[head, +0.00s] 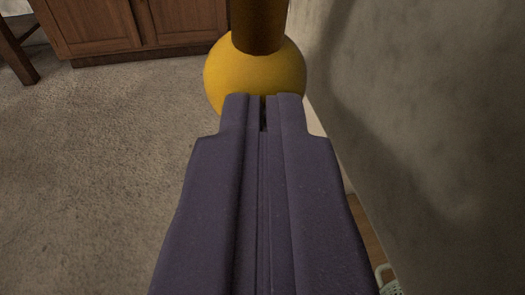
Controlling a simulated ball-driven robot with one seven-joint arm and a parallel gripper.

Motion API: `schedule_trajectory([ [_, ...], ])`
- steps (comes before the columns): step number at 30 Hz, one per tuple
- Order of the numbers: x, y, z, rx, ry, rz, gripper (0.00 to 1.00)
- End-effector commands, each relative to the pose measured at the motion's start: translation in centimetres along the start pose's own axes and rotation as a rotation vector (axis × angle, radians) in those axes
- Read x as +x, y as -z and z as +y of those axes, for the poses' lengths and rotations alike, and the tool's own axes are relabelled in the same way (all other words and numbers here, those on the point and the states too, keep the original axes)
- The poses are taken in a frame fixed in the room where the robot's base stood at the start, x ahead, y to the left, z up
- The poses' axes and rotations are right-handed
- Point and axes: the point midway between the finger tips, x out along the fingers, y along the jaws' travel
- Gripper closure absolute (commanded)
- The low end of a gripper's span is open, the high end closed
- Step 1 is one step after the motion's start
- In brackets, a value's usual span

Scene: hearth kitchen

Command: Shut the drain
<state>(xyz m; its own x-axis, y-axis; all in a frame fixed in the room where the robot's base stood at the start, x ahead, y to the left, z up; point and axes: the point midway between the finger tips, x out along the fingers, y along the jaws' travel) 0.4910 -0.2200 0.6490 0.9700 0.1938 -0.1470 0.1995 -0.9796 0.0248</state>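No drain, sink or tap shows in the head view. My gripper (263,98) is the purple shape running up the middle of the view. Its two fingers lie side by side with only a thin dark slit between them. It looks shut, and I see nothing held in it. The fingertips overlap my own yellow ball base and column in the picture.
A wooden cabinet (135,25) stands at the top left on the carpet (90,170). A dark wooden leg (17,50) is at the far left. A grey wall (440,120) fills the right. A pale basket-like thing (389,284) shows at lower right. Carpet at left is clear.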

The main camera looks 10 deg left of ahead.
Motion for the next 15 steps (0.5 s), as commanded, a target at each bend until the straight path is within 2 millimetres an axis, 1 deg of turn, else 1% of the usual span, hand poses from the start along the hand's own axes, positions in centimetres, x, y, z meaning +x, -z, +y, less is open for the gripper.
schedule_trajectory([
  [1, 0.5, -0.1, -0.5, -0.002, 0.003, 0.000, 1.00],
  [6, 1.4, 0.0, -1.2, -0.003, 0.002, -0.002, 1.00],
  [15, 2.7, 0.1, -1.5, -0.003, 0.001, -0.004, 1.00],
])
